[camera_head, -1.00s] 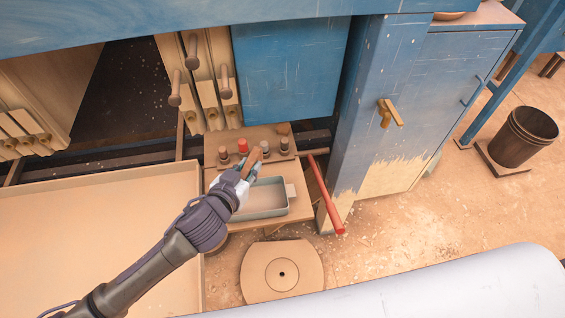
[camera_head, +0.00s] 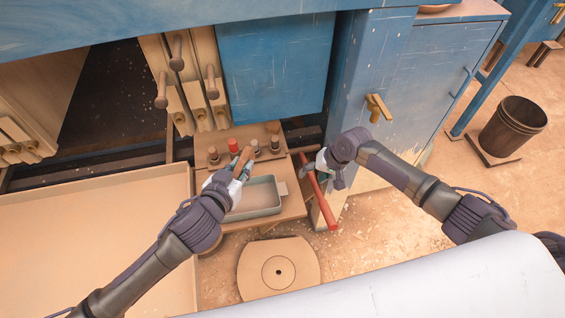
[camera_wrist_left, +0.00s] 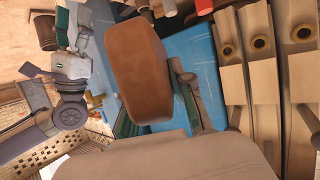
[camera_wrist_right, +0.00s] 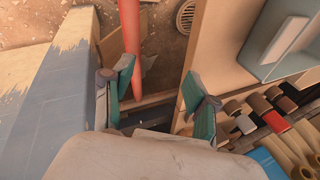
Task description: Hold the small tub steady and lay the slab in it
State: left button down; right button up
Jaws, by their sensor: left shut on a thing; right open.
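The small tub (camera_head: 262,211) is a shallow grey-green rectangular tray with a pale tab at its right end. It stands on a wooden shelf and looks empty where I can see inside. It also shows in the right wrist view (camera_wrist_right: 262,70). My left gripper (camera_head: 238,170) is shut on the brown slab (camera_head: 243,158), at the tub's back left corner; the slab fills the middle of the left wrist view (camera_wrist_left: 137,70). I cannot tell its height over the tub. My right gripper (camera_head: 318,165) is open and empty, right of the tub and apart from it.
A red bar (camera_head: 322,205) slants down beside my right gripper. Several capped bottles, one with a red cap (camera_head: 233,146), stand behind the tub. A blue cabinet (camera_head: 390,120) rises at right. A wide wooden tray (camera_head: 90,245) lies at left.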

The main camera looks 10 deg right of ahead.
aim_at(282, 189)
jog(key=shift+n+g+h, duration=0.4)
jog(key=shift+n+g, duration=0.4)
jog(key=shift+n, duration=0.1)
jog(key=a+r, duration=0.6)
jog(key=a, duration=0.1)
jog(key=shift+s+r, duration=0.1)
jog(key=shift+s, duration=0.2)
jog(key=s+a+r+n+g+h, duration=0.1)
jog(key=s+a+r+n+h, duration=0.2)
jog(key=r, duration=0.5)
jog(key=shift+m, duration=0.7)
jog(key=f, duration=1.2)
jog(key=shift+s+a, duration=0.1)
jog(key=shift+a, duration=0.25)
jog(key=shift+c, duration=0.3)
jog(key=shift+r, duration=0.1)
grip_shut()
